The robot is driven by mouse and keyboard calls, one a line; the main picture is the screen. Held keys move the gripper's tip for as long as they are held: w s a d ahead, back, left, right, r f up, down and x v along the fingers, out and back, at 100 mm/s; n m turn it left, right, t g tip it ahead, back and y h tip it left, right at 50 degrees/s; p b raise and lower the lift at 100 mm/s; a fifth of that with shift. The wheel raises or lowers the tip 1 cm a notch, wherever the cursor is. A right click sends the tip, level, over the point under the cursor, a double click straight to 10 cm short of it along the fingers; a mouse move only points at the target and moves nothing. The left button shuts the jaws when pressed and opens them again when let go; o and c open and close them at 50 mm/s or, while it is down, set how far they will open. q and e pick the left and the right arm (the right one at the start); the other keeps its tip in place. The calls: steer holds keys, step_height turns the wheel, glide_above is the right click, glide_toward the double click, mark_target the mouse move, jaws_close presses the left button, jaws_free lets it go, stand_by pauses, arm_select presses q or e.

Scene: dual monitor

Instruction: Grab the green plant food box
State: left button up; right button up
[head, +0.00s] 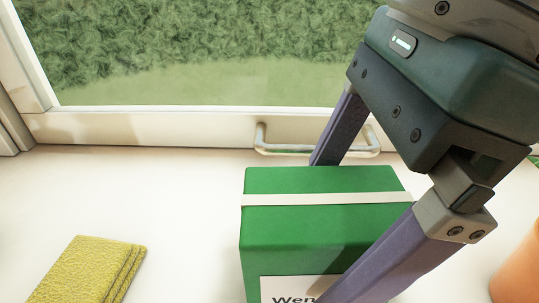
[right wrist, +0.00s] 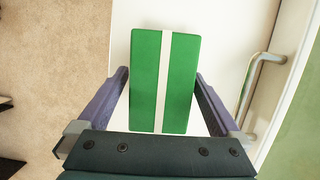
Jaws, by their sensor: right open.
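The green plant food box (head: 300,229) stands on the white sill in the lower middle of the head view. It has a white band across its top and a white label, partly cut off, on its front. My right gripper (head: 338,225) is open, with one purple finger behind the box and one in front of it. In the right wrist view the box (right wrist: 146,85) lies between the two spread fingers of the gripper (right wrist: 162,88), with a gap on each side. My left gripper is not in view.
A folded yellow cloth (head: 88,270) lies at the lower left. An orange object (head: 520,270) is at the right edge. A window handle (head: 290,151) sticks out behind the box, and it also shows in the right wrist view (right wrist: 255,80).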

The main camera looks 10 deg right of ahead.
steer(key=x, duration=0.3)
steer(key=shift+a+f, duration=0.15)
steer(key=shift+f, duration=0.05)
steer(key=shift+w, duration=0.1)
steer(key=shift+c, duration=0.2)
steer(key=c, duration=1.4)
steer(key=shift+r, duration=0.1)
